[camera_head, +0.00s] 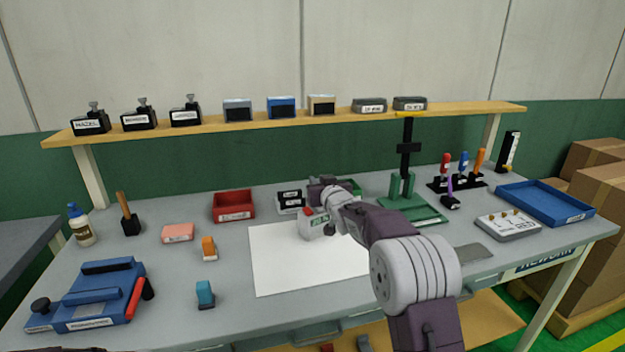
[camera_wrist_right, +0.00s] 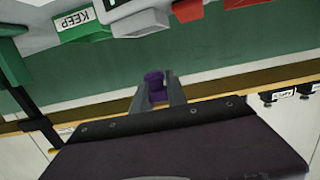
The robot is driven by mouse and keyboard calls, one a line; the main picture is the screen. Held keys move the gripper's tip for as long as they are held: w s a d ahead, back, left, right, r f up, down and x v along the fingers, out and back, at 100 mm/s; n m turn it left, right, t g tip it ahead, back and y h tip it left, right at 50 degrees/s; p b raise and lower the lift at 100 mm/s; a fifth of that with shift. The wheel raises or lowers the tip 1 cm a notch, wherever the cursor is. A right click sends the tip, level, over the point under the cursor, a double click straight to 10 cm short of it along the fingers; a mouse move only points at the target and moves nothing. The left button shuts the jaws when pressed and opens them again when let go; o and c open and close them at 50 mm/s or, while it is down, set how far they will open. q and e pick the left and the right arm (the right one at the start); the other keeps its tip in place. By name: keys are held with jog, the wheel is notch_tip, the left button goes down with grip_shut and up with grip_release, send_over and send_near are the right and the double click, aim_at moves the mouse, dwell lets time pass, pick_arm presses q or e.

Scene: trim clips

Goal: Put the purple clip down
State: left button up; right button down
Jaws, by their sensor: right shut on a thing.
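My right gripper (camera_head: 325,190) reaches over the middle of the table, above the back of a white sheet (camera_head: 285,265). In the right wrist view its fingers (camera_wrist_right: 157,92) are shut on the purple clip (camera_wrist_right: 155,84), which is held between the fingertips. In the head view the clip is hidden or too small to make out. A green bin labelled KEEP (camera_wrist_right: 85,24) shows at the top left of the wrist view, apart from the clip; its green side (camera_head: 355,186) shows behind my gripper in the head view. My left gripper is not in view.
A red bin (camera_head: 233,206) stands left of the gripper. A whitish labelled object (camera_head: 313,226) stands on the sheet below it. A green stand with a black post (camera_head: 407,190) is close on the right. A wooden shelf (camera_head: 290,117) crosses the back. The sheet's front is clear.

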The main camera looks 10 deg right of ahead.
notch_tip(320, 180, down, 5)
jog(key=shift+r+b, duration=0.15)
jog(key=shift+b, duration=0.15)
jog(key=shift+f, duration=0.2)
jog(key=c, duration=1.3)
grip_release()
jog(key=s, duration=0.6)
jog(key=s+r, duration=0.1)
jog(key=s, duration=0.2)
jog(key=shift+a+b, duration=0.15)
jog(key=shift+b, duration=0.2)
jog(key=shift+o, duration=0.5)
jog(key=shift+f, duration=0.1)
